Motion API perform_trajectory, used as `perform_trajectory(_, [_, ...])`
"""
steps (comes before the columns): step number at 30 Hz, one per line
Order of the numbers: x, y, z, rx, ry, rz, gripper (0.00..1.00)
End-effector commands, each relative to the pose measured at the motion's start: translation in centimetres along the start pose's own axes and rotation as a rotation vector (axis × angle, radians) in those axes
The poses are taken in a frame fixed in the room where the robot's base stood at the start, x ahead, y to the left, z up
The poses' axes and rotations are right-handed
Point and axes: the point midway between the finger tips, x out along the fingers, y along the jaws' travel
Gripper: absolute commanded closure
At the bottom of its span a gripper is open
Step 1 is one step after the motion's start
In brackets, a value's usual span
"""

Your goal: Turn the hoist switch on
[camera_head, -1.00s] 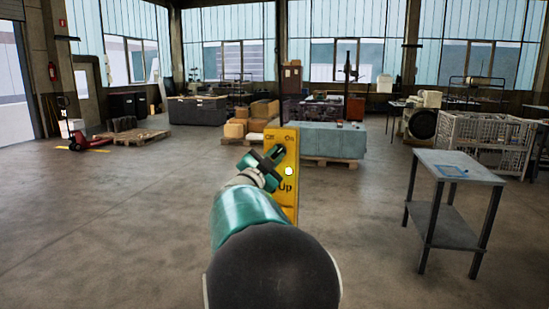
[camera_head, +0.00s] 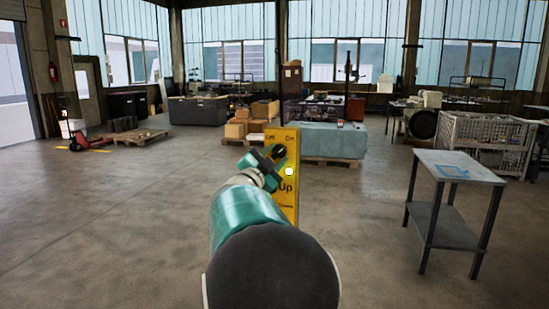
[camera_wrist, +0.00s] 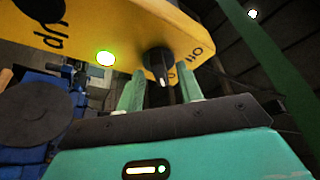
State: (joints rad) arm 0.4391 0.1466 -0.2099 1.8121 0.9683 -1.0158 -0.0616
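I cannot tell surely which label the mark faces. A round lamp glows green-white (camera_wrist: 106,58). My gripper (camera_head: 267,161) is at the switch, just lower left of it. In the wrist view its two green fingers (camera_wrist: 160,92) stand apart, one on each side of the switch, with gaps visible.
A grey metal table (camera_head: 455,166) stands at right, near a wire crate (camera_head: 485,142). A cloth-covered load on a pallet (camera_head: 333,140) and cardboard boxes (camera_head: 237,128) stand behind the control box. The floor at left is open.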

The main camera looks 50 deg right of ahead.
Motion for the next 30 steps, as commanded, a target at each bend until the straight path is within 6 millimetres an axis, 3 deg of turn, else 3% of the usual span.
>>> perform_trajectory(8, [-2.5,-0.1,0.0,0.001,-0.003,-0.002,0.64])
perform_trajectory(21, [-11.8,-0.1,0.1,0.001,-0.004,-0.002,0.64])
perform_trajectory(30, [-13.9,0.0,0.0,0.000,0.000,0.000,0.64])
